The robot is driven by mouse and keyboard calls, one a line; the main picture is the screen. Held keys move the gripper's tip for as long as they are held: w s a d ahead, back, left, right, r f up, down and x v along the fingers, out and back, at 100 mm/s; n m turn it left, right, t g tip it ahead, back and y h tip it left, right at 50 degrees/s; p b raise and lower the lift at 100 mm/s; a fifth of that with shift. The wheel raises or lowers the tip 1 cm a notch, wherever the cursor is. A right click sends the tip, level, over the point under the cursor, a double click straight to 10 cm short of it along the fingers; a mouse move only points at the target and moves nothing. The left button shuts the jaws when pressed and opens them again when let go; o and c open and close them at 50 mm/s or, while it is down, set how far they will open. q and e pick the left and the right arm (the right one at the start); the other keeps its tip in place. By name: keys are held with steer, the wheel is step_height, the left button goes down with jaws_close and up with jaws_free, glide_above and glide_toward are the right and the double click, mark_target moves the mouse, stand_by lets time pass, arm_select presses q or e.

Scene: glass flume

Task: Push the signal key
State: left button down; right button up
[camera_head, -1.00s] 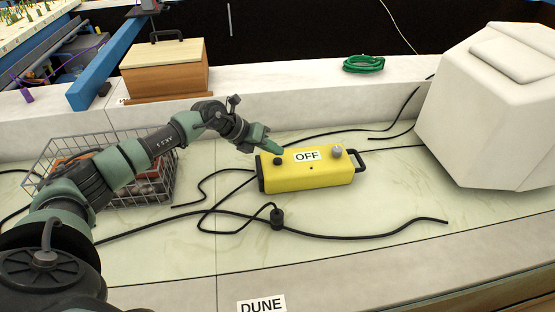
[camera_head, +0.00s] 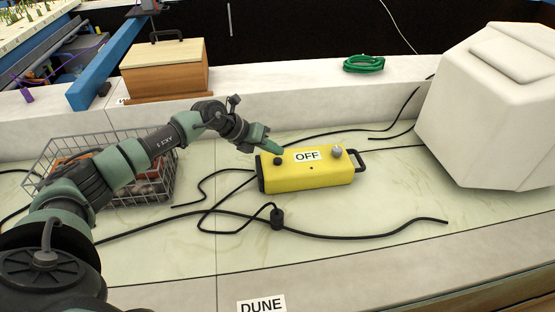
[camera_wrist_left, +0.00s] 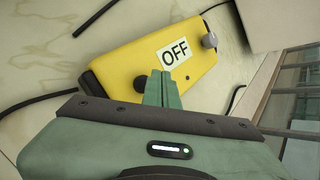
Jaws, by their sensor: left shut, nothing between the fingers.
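A yellow box (camera_head: 310,178) with an OFF label lies on the pale bench. On its top are a dark round button (camera_head: 278,161) near the left end and a grey knob (camera_head: 337,152) near the right end. I cannot tell from any lettering which of these is the signal key. My left gripper (camera_head: 275,149) is shut and empty, its tips close behind the dark button. In the left wrist view, the shut fingertips (camera_wrist_left: 160,76) show over the box, just beside the dark button (camera_wrist_left: 139,85). Contact cannot be told. My right gripper is not in view.
A wire basket (camera_head: 160,190) stands under my left arm. Black cables (camera_head: 350,236) with an inline piece lie in front of the box. A large white block (camera_head: 480,120) stands at right. A wooden case (camera_head: 165,82) and green coil (camera_head: 363,64) are on the ledge behind.

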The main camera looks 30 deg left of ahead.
mark_target(275, 161)
arm_select(q)
steer(key=shift+f, duration=0.45)
steer(key=shift+f+b, duration=0.5)
steer(key=shift+f, duration=0.05)
stand_by(0.5)
steer(key=shift+r+p, duration=0.9)
steer(key=shift+r, duration=0.15)
step_height(275, 161, up, 6)
steer(key=p, duration=0.4)
steer(key=shift+p, duration=0.4)
steer(key=shift+f, duration=0.1)
